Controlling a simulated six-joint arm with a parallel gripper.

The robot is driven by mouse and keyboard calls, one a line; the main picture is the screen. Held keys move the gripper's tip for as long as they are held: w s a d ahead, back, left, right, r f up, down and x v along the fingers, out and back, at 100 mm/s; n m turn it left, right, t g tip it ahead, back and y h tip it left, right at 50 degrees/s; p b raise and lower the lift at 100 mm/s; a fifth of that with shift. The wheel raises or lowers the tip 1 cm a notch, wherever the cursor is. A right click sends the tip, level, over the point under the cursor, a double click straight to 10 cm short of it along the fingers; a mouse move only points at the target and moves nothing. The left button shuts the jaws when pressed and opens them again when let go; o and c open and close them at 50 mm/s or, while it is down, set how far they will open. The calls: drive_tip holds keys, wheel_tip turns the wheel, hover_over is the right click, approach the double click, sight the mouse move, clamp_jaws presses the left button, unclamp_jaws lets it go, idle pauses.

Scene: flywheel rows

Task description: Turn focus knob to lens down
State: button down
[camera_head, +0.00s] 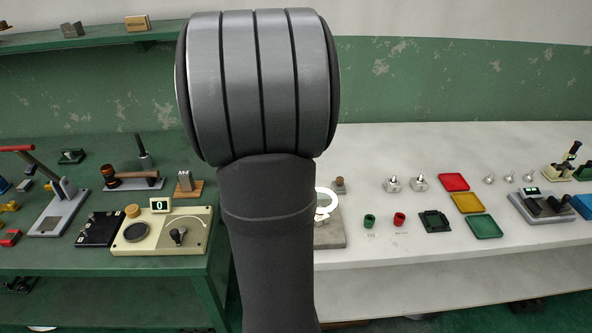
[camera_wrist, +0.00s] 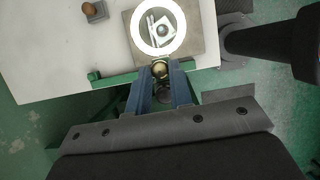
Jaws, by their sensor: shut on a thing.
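In the wrist view, my gripper (camera_wrist: 161,75) has its two blue fingers on either side of a round brass knob (camera_wrist: 160,69), shut on it. The knob sits in front of the lit white ring of the lens (camera_wrist: 140,40). The ring is over a brownish-grey base plate (camera_wrist: 194,47), and pale and dark shapes show through its middle. In the head view, the ring (camera_head: 334,201) and base (camera_head: 330,238) show partly behind my arm. My gripper and the knob are hidden there. Any mark of the knob's angle is too small to tell.
A green bar (camera_wrist: 112,80) runs beside the fingers. A small block with a brown knob (camera_wrist: 94,10) stands left of the base. On the white table are red and green cups (camera_head: 399,219), a dark green tray (camera_head: 436,222) and coloured trays (camera_head: 468,202).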

drive_tip(key=shift+w+m+g, duration=0.1)
drive_tip(key=shift+m+g, duration=0.2)
drive_tip(key=shift+m, duration=0.7)
drive_tip(key=c, duration=1.3)
unclamp_jaws()
drive_tip(key=shift+r, duration=0.1)
drive_tip(key=s+v, duration=0.1)
drive_tip(key=v, duration=1.6)
drive_tip(key=shift+w, duration=0.5)
drive_tip(key=x, duration=1.7)
